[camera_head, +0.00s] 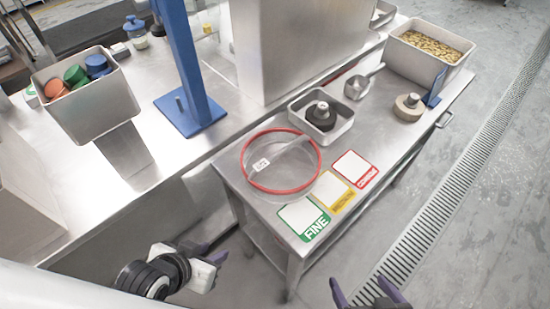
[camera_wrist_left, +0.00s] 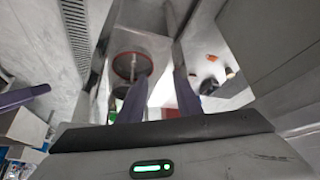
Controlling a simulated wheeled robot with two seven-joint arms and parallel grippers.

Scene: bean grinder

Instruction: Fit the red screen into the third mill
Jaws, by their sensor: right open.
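The red screen (camera_head: 290,168), a round mesh disc with a red rim, lies on the near end of the steel cart (camera_head: 240,190). A pale strip with a small white label crosses it. In the left wrist view the red rim (camera_wrist_left: 131,53) shows beyond the fingers. My left gripper (camera_head: 205,256) is open and empty, below and left of the cart's near end. My right gripper (camera_head: 366,292) is open and empty at the bottom, over the floor. A large steel housing (camera_head: 292,45) stands behind the cart; I cannot tell which machine is the third mill.
FINE (camera_head: 304,219), yellow (camera_head: 333,192) and COARSE (camera_head: 355,169) cards lie beside the screen. Behind stand a square pan (camera_head: 342,130) holding a dark part, a scoop (camera_head: 356,88) and a bean bin (camera_head: 408,64). A steel hopper (camera_head: 95,110) holds coloured pieces. A blue post (camera_head: 185,60) rises nearby.

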